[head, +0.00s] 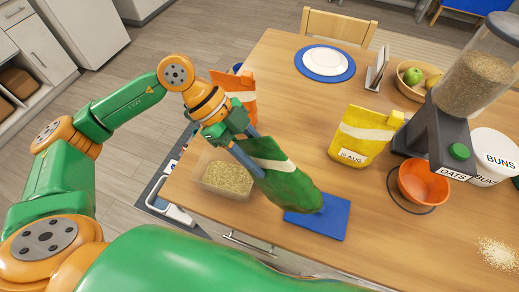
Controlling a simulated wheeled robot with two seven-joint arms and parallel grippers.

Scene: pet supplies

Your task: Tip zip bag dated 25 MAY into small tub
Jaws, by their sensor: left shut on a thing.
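My left gripper (247,152) is shut on a green bag (289,189) with a pale band. The bag is tilted, its far end toward the lower right, over the blue mat (326,224). No date on it can be read from here. A clear small tub (229,180) with grain-like pieces in it stands on the table just left of the bag. An orange bag (242,91) with a pale band stands behind my left gripper, partly hidden by it. A yellow bag (362,137) labelled 19 AUG stands to the right. My right gripper is out of view.
An orange bowl (420,184) stands under a grain dispenser (432,131) marked OATS. A white BUNS tub (494,152), a fruit bowl (406,88) and a white plate (325,58) are also on the table (280,80). Loose grain (498,253) lies at the lower right.

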